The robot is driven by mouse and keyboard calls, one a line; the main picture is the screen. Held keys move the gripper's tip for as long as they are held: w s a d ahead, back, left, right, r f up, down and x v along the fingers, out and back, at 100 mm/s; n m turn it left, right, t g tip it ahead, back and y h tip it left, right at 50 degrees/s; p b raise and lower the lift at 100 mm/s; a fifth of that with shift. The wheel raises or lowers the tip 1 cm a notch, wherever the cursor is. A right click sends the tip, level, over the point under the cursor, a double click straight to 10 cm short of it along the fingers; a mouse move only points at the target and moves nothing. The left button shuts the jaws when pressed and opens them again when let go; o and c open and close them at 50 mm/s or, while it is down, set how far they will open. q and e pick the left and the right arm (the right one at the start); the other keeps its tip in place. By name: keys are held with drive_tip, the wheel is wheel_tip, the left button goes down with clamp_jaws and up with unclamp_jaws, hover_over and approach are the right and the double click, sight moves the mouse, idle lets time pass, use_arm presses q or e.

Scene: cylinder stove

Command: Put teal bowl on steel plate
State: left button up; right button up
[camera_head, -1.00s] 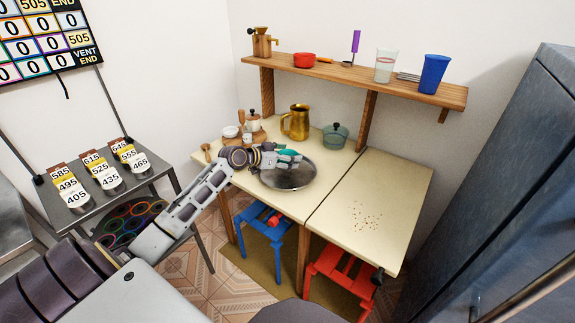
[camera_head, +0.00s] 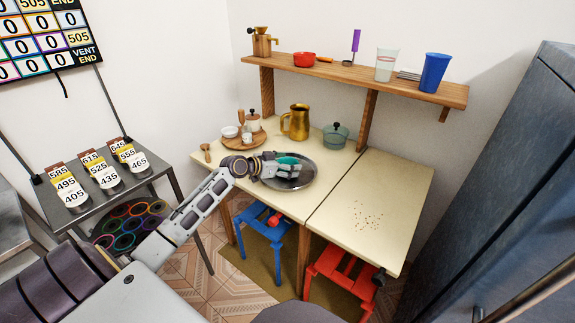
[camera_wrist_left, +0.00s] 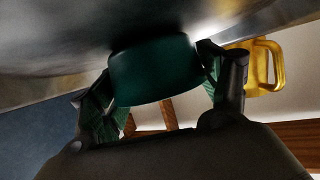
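The teal bowl (camera_head: 288,160) is at the steel plate, between the fingers of my left gripper (camera_head: 285,168). In the left wrist view the bowl (camera_wrist_left: 155,72) has a finger against each side, so the gripper looks shut on it. The round steel plate (camera_head: 300,183) lies on the left part of the cream table, partly covered by my gripper. The shiny plate (camera_wrist_left: 60,45) fills the top of the wrist view, right by the bowl; I cannot tell whether they touch. My right gripper is not in view.
A wooden tray (camera_head: 233,144) with small jars stands left of the plate. A gold mug (camera_head: 297,122) and a lidded green pot (camera_head: 335,134) stand behind it. A wooden shelf (camera_head: 400,86) hangs above. The table's right part is clear except for brown specks.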

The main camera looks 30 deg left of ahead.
use_arm(q)
drive_tip(key=o, duration=0.3)
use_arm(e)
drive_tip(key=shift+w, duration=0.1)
use_arm(q)
drive_tip(key=shift+r, duration=0.2)
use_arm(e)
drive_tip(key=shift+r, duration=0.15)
use_arm(q)
drive_tip(key=shift+p+v, duration=0.3)
drive_tip(key=shift+v, duration=3.25)
drive_tip(key=shift+p+v, duration=0.45)
drive_tip(key=shift+v, duration=1.5)
drive_tip(key=shift+s+a+r, duration=0.1)
drive_tip(key=shift+s+a, duration=0.05)
drive_tip(key=shift+s, duration=0.3)
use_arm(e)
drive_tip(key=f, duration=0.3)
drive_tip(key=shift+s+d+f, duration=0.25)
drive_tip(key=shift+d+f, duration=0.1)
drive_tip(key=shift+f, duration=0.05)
